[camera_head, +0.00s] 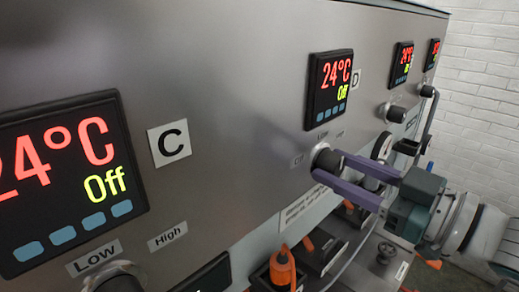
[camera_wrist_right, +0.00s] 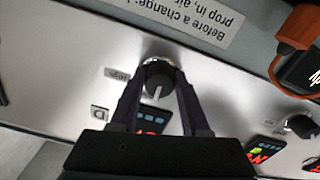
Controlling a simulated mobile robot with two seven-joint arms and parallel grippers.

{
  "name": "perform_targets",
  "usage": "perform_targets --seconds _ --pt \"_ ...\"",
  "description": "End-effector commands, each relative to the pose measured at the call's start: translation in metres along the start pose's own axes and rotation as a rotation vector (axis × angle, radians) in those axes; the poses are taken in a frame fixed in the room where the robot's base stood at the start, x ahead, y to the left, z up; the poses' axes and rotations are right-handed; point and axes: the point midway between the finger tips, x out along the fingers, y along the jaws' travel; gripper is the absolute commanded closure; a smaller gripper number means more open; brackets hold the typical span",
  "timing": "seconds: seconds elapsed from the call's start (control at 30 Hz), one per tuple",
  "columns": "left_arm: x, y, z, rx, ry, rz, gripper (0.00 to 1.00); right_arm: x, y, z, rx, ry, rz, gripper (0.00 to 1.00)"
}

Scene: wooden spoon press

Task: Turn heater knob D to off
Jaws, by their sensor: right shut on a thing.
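Heater knob D (camera_head: 324,156) is a dark round knob on the metal panel, below a display (camera_head: 330,88) reading 24°C in red and Off in green. The D label (camera_head: 356,79) is right of that display. My right gripper (camera_head: 328,166) has its purple fingers around the knob. In the right wrist view the knob (camera_wrist_right: 158,80) sits between the fingertips of the gripper (camera_wrist_right: 159,86), shut on it. Its white pointer mark points down in that picture, toward the display (camera_wrist_right: 153,119). My left gripper is not in view.
More displays and knobs (camera_head: 396,112) run along the panel to the right. Orange-handled items (camera_head: 283,270) and a cable are below.

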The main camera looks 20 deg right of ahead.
Motion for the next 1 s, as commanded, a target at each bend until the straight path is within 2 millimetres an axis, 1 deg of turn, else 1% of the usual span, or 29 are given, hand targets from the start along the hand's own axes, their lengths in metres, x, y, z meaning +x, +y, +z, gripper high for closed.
perform_targets --seconds 0.27,0.8,1.0 --pt "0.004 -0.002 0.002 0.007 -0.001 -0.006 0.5 0.0 0.0 0.0 -0.154 0.002 0.0 1.0" --pt "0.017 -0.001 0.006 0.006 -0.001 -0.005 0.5 0.0 0.001 0.0 -0.655 0.002 0.0 1.0" --pt "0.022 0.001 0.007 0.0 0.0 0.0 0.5 0.0 0.002 0.0 -0.814 0.002 0.0 1.0"
